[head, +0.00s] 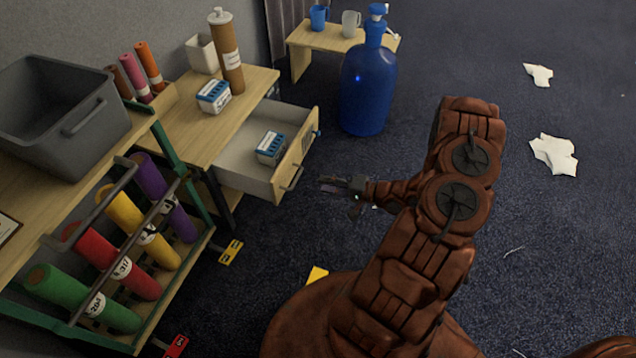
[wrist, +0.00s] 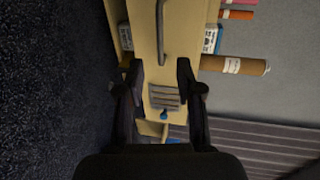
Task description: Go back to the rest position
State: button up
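My gripper (head: 337,190) hangs in the air just right of the open drawer's front (head: 293,160), with my brown arm reaching in from the lower right. In the wrist view my gripper (wrist: 160,78) has its two dark fingers apart, with nothing held between them. The drawer front (wrist: 183,50), its grey handle (wrist: 162,32) and a striped label (wrist: 164,96) show beyond the fingers, apart from them as far as I can tell. A blue and white box (head: 270,147) lies inside the drawer.
A desk (head: 175,115) holds another small box (head: 213,96) and a brown tube (head: 228,55). A blue bottle (head: 367,90) stands behind my gripper. A rack with coloured rolls (head: 125,215) is at left. Papers (head: 553,154) lie on the otherwise open floor at right.

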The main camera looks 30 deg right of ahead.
jog(key=shift+s+d+r, duration=0.1)
jog(key=shift+s+d, duration=0.15)
jog(key=shift+s, duration=0.2)
dwell(0.3)
